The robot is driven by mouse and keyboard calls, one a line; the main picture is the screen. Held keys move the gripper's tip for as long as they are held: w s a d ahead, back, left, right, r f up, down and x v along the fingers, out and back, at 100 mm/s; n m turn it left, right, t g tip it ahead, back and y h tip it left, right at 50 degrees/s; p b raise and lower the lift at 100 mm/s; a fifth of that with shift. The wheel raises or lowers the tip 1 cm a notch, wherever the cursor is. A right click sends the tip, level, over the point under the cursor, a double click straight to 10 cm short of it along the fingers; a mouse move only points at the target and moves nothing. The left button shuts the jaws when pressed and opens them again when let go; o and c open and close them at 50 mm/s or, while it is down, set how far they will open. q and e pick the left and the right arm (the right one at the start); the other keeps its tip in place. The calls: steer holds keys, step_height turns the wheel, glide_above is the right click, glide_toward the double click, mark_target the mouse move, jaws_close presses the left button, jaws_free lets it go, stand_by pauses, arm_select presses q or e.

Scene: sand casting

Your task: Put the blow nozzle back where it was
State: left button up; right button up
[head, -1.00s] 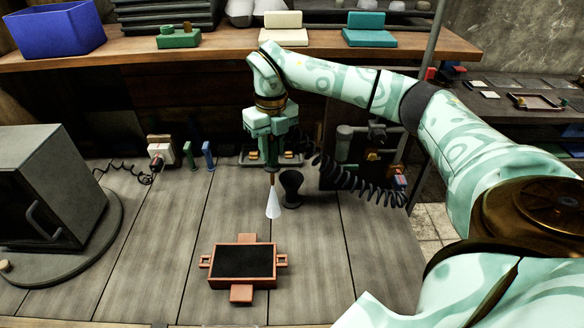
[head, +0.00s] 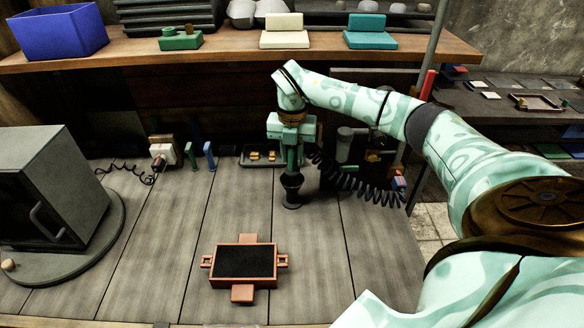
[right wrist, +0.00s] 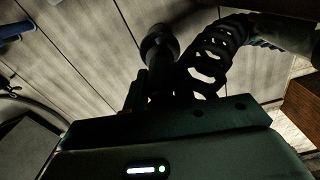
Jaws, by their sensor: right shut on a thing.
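My right gripper (head: 291,150) is shut on the blow nozzle (head: 292,167), which points down, with the black coiled hose (head: 352,182) running off to the right. The black waisted stand (head: 292,194) is directly below the nozzle on the bench. The nozzle's tip is hidden, and I cannot tell whether it is inside the stand or just above it. In the right wrist view the dark stand's round end (right wrist: 158,42) and the hose (right wrist: 213,55) show beyond the gripper. My left gripper is not in view.
A reddish mould frame with black sand (head: 246,282) lies on the bench in front. A shallow tray with yellow pieces (head: 246,161) is just behind the stand. A grey oven-like box (head: 60,190) stands left. The bench between is clear.

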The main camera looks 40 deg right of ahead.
mark_target(292, 169)
steer(key=shift+f+p, duration=0.3)
steer(key=shift+f, duration=2.2)
steer(key=o, duration=1)
steer(key=shift+f+b, duration=0.2)
steer(key=shift+b, duration=0.25)
steer(key=r, duration=1.2)
steer(key=shift+a+r+p, duration=0.15)
steer(key=shift+a+p, duration=0.2)
steer(key=shift+a, duration=0.05)
